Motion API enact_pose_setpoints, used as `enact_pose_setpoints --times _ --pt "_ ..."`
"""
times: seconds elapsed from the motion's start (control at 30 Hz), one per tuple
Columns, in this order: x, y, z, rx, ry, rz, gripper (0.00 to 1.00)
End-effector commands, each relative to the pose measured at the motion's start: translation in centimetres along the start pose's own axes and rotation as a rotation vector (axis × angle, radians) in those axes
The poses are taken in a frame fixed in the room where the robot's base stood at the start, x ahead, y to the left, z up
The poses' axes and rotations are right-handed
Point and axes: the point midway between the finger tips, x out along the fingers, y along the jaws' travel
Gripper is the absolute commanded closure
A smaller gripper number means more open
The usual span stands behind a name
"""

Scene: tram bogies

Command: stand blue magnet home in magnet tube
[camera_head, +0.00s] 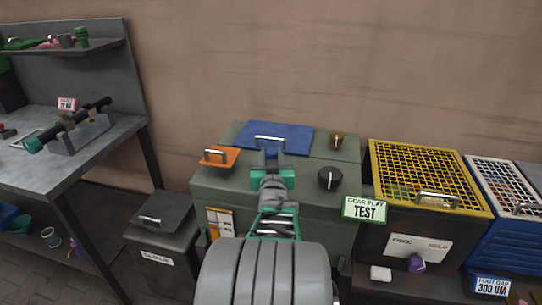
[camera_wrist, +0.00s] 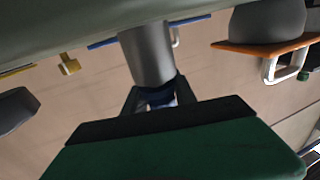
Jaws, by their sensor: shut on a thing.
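My gripper (camera_head: 269,158) is over the green cabinet, in front of the blue plate (camera_head: 272,134). In the wrist view, which looks upside down, its jaws (camera_wrist: 158,100) are shut on a dark blue piece (camera_wrist: 160,95), seemingly the blue magnet. A grey cylinder (camera_wrist: 147,52), which may be the magnet tube, lines up with this piece and meets it at the jaws. I cannot tell whether the blue piece is inside the cylinder or only against it. My arm hides this spot in the head view.
On the cabinet (camera_head: 210,190) are an orange plate with a handle (camera_head: 220,157), a black knob (camera_head: 330,179) and a small brass piece (camera_head: 337,141). A yellow-grid crate (camera_head: 380,160) stands to the right, a grey bin (camera_head: 163,230) and a workbench (camera_head: 125,125) to the left.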

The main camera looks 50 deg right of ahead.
Motion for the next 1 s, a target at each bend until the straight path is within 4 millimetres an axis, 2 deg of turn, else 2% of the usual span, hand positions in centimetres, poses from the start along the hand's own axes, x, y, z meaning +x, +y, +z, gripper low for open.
enact_pose_setpoints --times 0.27,0.3,0.57,0.83,1.0 --pt "0.0 0.0 0.7 0.0 0.001 0.0 1.0" --pt "0.0 0.0 0.5 0.0 0.001 0.0 0.64" --pt "0.0 0.0 0.6 0.0 0.0 0.0 0.43" --pt "-0.1 0.0 0.6 0.0 -0.001 0.0 0.42" --pt "-2.5 0.0 0.5 0.001 0.0 0.001 0.42"
